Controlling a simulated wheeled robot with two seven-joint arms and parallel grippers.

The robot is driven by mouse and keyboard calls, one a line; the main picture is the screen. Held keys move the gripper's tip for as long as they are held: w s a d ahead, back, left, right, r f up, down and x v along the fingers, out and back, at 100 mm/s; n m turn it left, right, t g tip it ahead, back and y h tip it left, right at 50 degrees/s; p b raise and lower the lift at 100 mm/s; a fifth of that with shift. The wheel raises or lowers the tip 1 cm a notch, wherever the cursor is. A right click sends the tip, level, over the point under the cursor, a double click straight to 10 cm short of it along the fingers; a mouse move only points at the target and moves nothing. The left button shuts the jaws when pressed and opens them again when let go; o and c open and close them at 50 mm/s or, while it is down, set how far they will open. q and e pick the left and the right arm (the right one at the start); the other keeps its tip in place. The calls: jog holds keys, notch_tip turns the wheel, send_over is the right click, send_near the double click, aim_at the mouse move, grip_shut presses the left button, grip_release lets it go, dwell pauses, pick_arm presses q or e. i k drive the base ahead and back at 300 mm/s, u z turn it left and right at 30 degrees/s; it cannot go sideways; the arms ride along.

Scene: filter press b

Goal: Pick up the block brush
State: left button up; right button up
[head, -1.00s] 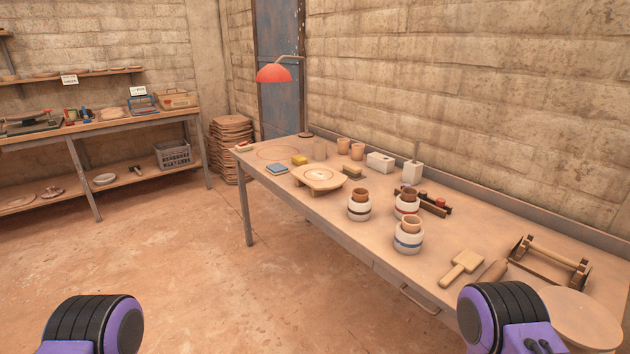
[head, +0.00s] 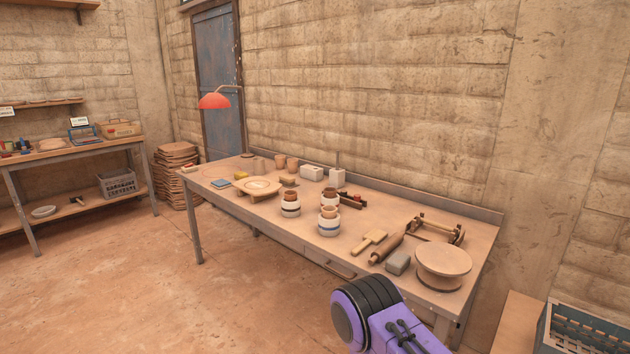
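The long work table (head: 480,245) stands along the brick wall with pottery tools on it. A small brown block (head: 288,181) lies behind the low round wooden stand (head: 258,186); it may be the block brush, but it is too small to tell bristles. A grey block (head: 398,263) sits near the table's right end, beside a rolling pin (head: 387,248) and a wooden paddle (head: 369,241). Neither gripper is in view. Only a purple and black part of my own arm shows at the bottom, before the table's front edge.
Banded jars (head: 329,226) stand mid-table. A round turntable (head: 443,262) and a wooden roller frame (head: 436,229) fill the right end. A blue crate (head: 585,333) is at lower right. The floor at left is clear.

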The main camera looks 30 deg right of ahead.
aim_at(286, 180)
jog(key=z, duration=0.8)
jog(key=i, duration=1.55)
jog(key=u, duration=0.35)
